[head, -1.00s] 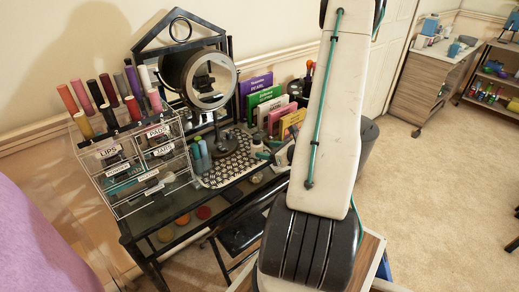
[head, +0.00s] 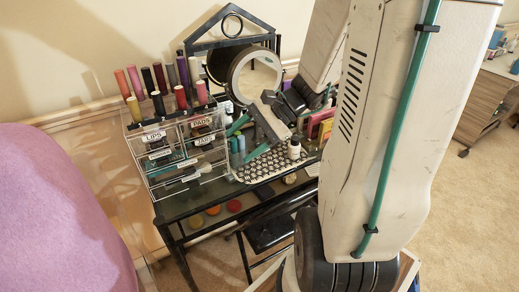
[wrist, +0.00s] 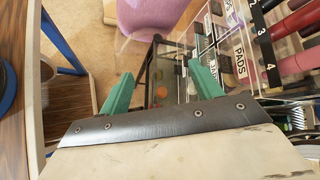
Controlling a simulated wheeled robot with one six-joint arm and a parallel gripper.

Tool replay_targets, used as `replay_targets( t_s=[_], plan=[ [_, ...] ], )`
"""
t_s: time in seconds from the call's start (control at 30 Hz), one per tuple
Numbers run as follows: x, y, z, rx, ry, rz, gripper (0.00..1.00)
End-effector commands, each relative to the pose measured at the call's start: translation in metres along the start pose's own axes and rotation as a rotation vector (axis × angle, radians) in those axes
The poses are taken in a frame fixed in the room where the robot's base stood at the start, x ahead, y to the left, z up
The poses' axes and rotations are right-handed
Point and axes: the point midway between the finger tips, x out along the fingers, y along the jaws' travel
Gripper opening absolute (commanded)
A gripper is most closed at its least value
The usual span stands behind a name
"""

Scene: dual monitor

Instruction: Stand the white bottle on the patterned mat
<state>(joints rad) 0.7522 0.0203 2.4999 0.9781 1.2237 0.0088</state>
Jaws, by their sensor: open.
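The mat is black and white and lies on the glass desk, partly hidden by my gripper (head: 246,139). My gripper is left of the bottle and apart from it, near the mirror. In the wrist view its green fingers (wrist: 160,88) are spread with nothing between them. Neither bottle nor mat shows clearly there.
A clear organizer (head: 175,150) with several coloured tubes stands left of the mat. A round mirror (head: 252,75) is behind. Books (head: 318,125) stand at the right. A purple chair (head: 60,215) is at the left.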

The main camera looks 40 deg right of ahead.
Motion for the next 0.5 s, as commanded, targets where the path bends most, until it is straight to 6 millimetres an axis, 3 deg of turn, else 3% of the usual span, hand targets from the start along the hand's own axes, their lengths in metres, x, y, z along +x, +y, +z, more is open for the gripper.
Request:
replay_targets(
  t_s=[0.03,0.2,0.33,0.5],
  plan=[
    [0.007,0.004,0.029,-0.131,0.006,0.103,0.64],
    [0.009,0.034,0.094,-0.529,0.053,0.424,0.64],
    [-0.003,0.057,0.127,-0.832,0.122,0.635,0.64],
    [-0.027,0.073,0.149,-1.155,0.234,0.825,0.64]
  ],
)
